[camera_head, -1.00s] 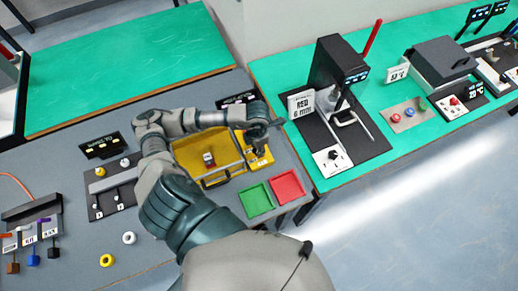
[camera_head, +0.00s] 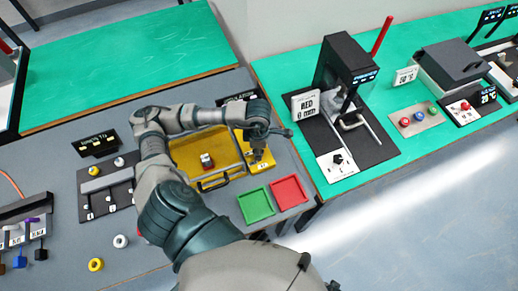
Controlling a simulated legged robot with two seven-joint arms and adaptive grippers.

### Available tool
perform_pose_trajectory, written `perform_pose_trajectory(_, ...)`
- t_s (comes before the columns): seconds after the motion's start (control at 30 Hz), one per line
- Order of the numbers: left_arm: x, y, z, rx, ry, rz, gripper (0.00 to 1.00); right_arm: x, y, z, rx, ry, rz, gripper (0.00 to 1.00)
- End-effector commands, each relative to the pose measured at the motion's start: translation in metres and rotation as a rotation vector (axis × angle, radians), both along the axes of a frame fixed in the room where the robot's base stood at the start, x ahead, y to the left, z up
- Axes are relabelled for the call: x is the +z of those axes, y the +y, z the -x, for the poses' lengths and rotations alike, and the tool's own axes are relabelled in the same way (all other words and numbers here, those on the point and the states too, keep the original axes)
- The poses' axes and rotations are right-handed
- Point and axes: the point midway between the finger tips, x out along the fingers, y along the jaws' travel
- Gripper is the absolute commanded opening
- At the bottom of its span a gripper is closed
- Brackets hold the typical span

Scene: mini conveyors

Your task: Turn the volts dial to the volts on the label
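A dark display (camera_head: 237,99) stands behind the case, partly hidden by my arm. My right gripper is not in view.
Green (camera_head: 256,205) and red (camera_head: 289,192) trays lie in front of the panel. A black press-like machine (camera_head: 345,70) stands to the right. Yellow (camera_head: 96,265) and white (camera_head: 121,241) rings lie at the front left.

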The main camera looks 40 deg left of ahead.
Motion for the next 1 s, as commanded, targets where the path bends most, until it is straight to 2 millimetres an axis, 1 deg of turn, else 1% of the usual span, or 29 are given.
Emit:
perform_pose_trajectory(0.27,0.0,0.001,0.0,0.002,-0.001,-0.003,0.04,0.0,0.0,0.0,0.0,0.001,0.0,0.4)
perform_pose_trajectory(0.3,0.0,0.001,0.0,0.002,-0.001,-0.003,0.44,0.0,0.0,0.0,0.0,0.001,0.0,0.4)
perform_pose_trajectory(0.37,0.0,0.001,0.0,0.002,-0.002,-0.003,0.59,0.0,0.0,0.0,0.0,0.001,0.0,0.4)
perform_pose_trajectory(0.4,0.0,0.001,0.0,0.002,-0.002,-0.003,0.64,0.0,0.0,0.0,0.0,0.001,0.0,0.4)
perform_pose_trajectory(0.67,0.001,0.0,0.0,0.001,-0.002,-0.001,0.64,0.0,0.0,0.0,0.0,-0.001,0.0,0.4)
perform_pose_trajectory(0.77,0.006,0.0,0.0,0.001,-0.002,0.0,0.64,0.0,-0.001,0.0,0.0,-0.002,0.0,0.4)
perform_pose_trajectory(0.87,0.019,0.0,-0.001,0.001,-0.004,-0.001,0.64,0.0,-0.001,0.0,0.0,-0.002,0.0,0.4)
perform_pose_trajectory(1.0,0.05,0.0,-0.002,0.001,-0.007,-0.001,0.64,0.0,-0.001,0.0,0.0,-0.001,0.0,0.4)
